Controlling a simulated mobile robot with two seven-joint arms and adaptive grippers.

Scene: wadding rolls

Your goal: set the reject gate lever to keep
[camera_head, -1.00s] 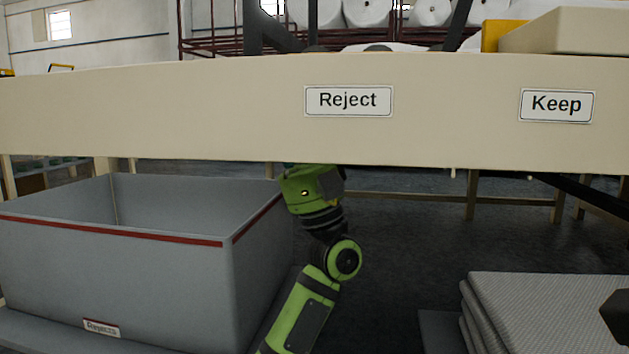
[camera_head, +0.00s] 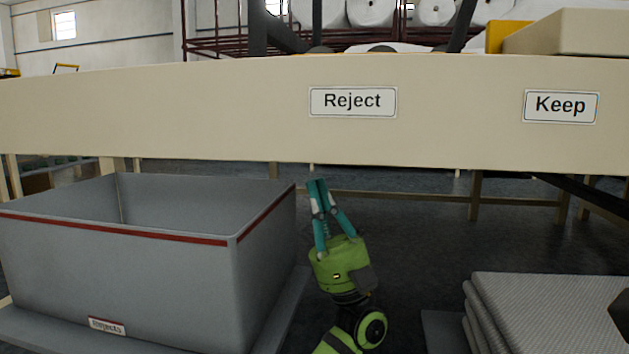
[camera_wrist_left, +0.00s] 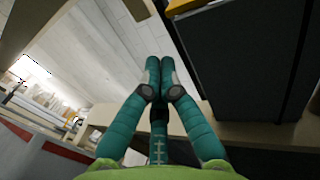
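The "Reject" sign (camera_head: 352,101) and the "Keep" sign (camera_head: 560,106), to its right, are on the front of a cream beam (camera_head: 200,110). Dark upright and slanting bars (camera_head: 258,28) rise behind the beam; I cannot tell whether one is the reject gate lever. My left gripper (camera_head: 317,182) points up just below the beam, under the "Reject" sign. Its teal fingers are together and hold nothing. In the left wrist view the fingertips (camera_wrist_left: 159,64) also meet, with nothing between them.
A grey bin (camera_head: 120,270) with a red stripe and a rejects label stands left of my left arm. A stack of pale quilted sheets (camera_head: 550,310) lies at lower right. White rolls (camera_head: 370,12) are behind the beam. The space beneath the beam is mostly open.

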